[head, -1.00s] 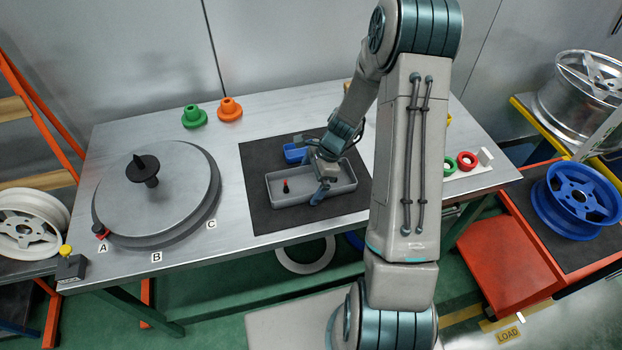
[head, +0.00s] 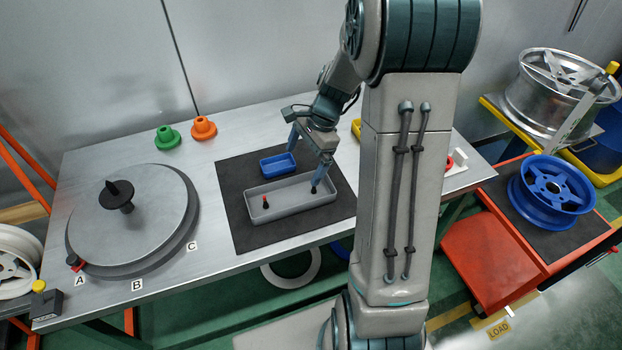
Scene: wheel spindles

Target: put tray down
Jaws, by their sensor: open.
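A long grey tray (head: 285,208) lies on the black mat (head: 243,232) on the workbench. A small red and black item (head: 265,203) stands in its left part. My gripper (head: 303,168) is over the tray's right part with its fingers spread wide. One finger reaches down to the tray's near right side; the other is by the far side, near a blue bin (head: 278,165). I cannot tell whether the fingers touch the tray. The blue bin sits on the mat behind the tray.
A round turntable (head: 130,215) with a black spindle is on the left, beside labels A, B and C. Green (head: 167,137) and orange (head: 203,128) hubs stand at the back. A blue wheel (head: 552,190) is on a red cart at the right. My arm hides the bench's right part.

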